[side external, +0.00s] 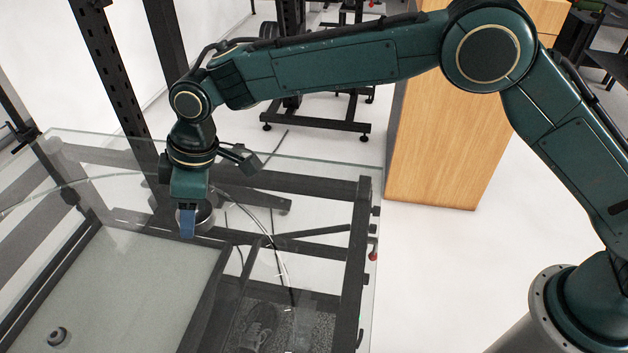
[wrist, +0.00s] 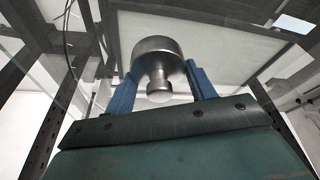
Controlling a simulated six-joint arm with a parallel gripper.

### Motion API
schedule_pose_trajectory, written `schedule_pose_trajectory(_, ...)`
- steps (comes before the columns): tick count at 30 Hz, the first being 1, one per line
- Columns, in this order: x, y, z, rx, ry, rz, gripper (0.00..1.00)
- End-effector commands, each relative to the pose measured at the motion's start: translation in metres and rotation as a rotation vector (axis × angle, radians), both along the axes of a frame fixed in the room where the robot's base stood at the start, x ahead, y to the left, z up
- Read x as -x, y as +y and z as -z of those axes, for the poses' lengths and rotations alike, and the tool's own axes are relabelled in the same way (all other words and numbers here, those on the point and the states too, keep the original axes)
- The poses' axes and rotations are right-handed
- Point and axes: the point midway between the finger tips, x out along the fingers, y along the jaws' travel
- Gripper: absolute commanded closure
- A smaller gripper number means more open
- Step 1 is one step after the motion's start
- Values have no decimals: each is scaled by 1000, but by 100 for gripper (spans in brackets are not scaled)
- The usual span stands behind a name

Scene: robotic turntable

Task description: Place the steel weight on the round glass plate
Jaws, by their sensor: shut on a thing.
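The steel weight (side external: 204,217) is a shiny grey cylinder with a small knob. My gripper (side external: 194,222) is shut on it, with blue fingers on either side, and points down. In the wrist view the weight (wrist: 156,52) sits between the two blue fingers of my gripper (wrist: 161,74), its knob towards the gripper body. The round glass plate (side external: 105,205) is clear, and only a thin curved edge shows it. The weight appears over the plate in the side view; I cannot tell whether it touches the glass.
A clear glass top (side external: 330,180) with straight edges lies around the dark metal frame (side external: 343,265). A pale panel (side external: 130,285) shows through the glass, with a small grey knob-like thing (side external: 57,337) at lower left. Thin cables (side external: 268,232) run near the weight. A wooden cabinet (side external: 445,150) stands behind.

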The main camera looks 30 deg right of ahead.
Motion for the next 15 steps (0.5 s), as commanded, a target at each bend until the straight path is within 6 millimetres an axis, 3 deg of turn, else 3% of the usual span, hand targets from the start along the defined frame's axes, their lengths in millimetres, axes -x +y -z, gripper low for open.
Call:
schedule_pose_trajectory(9,0,0,50,-2,-2,-1,90)
schedule_pose_trajectory(15,-1,1,61,-4,-4,-2,90)
